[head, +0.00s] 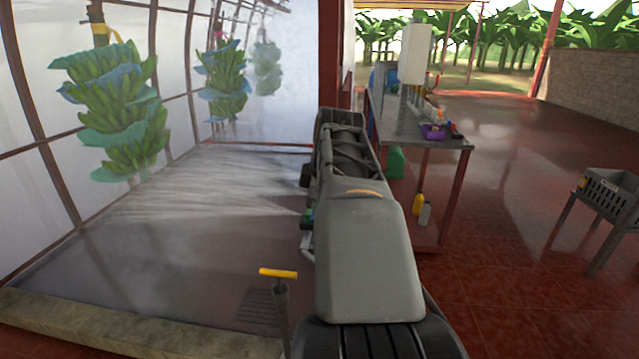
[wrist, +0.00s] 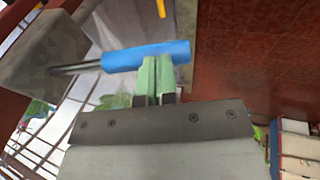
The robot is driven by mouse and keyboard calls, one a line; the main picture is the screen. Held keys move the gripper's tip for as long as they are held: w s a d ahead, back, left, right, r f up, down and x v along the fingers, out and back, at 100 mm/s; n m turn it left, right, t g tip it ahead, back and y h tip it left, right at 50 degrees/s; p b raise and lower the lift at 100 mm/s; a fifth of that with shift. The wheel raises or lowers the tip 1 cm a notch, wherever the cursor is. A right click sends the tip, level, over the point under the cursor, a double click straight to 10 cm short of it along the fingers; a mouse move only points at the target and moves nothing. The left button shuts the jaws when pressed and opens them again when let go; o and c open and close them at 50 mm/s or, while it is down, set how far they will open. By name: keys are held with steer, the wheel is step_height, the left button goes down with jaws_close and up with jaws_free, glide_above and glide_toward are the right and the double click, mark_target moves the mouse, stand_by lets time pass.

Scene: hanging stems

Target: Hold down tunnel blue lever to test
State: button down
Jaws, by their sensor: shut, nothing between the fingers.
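The blue lever (wrist: 123,58) shows in the wrist view as a thick blue handle on a grey rod that runs left to a grey block. My gripper (wrist: 153,62) has its two green fingers shut together, with nothing between them. The fingertips overlap the near edge of the blue handle at its middle; I cannot tell whether they press on it. In the head view my arm hides most of that area, and the blue lever cannot be made out clearly.
A yellow-handled lever (head: 278,273) stands on a post over a floor grate. Banana bunches (head: 112,110) hang inside the misty tunnel at left. A workbench (head: 415,140) with bottles stands beyond my arm at right. A grey crate (head: 612,192) stands far right. The red floor between is clear.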

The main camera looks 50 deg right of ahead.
steer(key=shift+f+b, duration=0.4)
steer(key=shift+f, duration=0.2)
stand_by(2.6)
steer(key=shift+r, duration=0.15)
steer(key=shift+r+p, duration=0.3)
steer(key=shift+p, duration=0.05)
steer(key=p+v, duration=0.4)
steer(key=v, duration=1)
steer(key=shift+h, duration=0.3)
steer(key=w+a+f+m+y+p, duration=0.2)
steer(key=a+f+m+p, duration=0.5)
steer(key=a+f, duration=1)
steer(key=a+p, duration=0.2)
steer(key=a, duration=0.1)
steer(key=shift+w+a+m, duration=0.3)
steer(key=shift+a, duration=0.05)
steer(key=shift+f, duration=0.1)
